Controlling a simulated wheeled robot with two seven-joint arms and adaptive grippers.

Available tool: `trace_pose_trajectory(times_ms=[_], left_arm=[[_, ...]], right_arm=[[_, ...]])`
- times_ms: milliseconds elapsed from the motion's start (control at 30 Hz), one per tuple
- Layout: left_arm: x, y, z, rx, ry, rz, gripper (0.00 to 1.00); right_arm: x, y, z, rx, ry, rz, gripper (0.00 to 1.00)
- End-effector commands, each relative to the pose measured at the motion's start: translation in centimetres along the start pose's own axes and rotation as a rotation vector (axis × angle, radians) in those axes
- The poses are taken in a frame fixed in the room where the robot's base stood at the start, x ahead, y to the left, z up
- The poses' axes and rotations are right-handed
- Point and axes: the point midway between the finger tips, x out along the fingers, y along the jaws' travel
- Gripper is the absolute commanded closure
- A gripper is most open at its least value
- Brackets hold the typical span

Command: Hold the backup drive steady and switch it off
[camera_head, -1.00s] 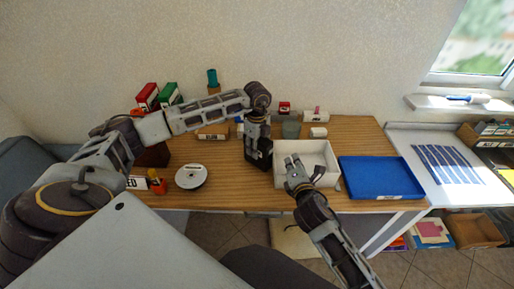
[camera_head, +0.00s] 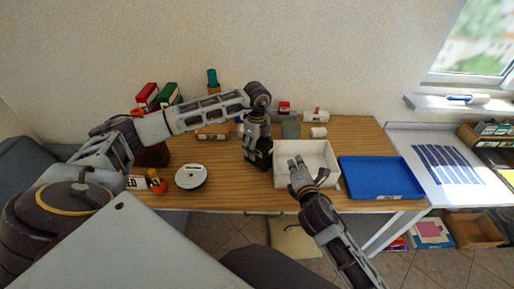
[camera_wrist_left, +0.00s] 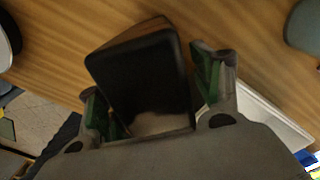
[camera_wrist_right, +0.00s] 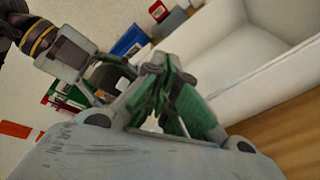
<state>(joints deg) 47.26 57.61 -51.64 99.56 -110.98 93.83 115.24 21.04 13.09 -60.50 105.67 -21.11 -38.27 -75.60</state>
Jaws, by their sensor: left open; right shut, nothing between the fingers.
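The backup drive looks to be the black upright box (camera_wrist_left: 145,75) between the fingers of my left gripper (camera_wrist_left: 155,95) in the left wrist view. In the head view the black box (camera_head: 261,156) stands on the table left of the white tray, partly hidden by my left gripper (camera_head: 257,143). That gripper is open, its green-padded fingers on either side of the box. I cannot make out a switch. My right gripper (camera_head: 297,164) is shut and empty over the front left part of the white tray. Its green fingers (camera_wrist_right: 172,98) meet in the right wrist view.
The white tray (camera_head: 331,178) and a blue tray (camera_head: 381,178) stand on the right of the table. A disc stack (camera_head: 191,176) and an orange item (camera_head: 156,182) lie at the left. Several small boxes and a grey cup (camera_head: 291,129) stand behind. Bare wood lies left of the black box.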

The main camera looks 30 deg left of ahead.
Motion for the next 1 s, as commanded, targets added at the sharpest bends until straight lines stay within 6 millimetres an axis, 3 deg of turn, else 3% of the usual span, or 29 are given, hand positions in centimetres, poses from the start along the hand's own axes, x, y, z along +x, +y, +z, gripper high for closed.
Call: trace_pose_trajectory(times_ms=[367, 1000], left_arm=[[-1.6, -0.1, 0.0, 0.0, 0.0, -0.002, 0.34], [-10.4, -0.1, 0.0, 0.0, 0.0, -0.003, 0.34]], right_arm=[[0.0, 0.0, 0.0, 0.0, 0.0, 0.0, 1.0], [0.0, 0.0, 0.0, 0.0, 0.0, 0.0, 1.0]])
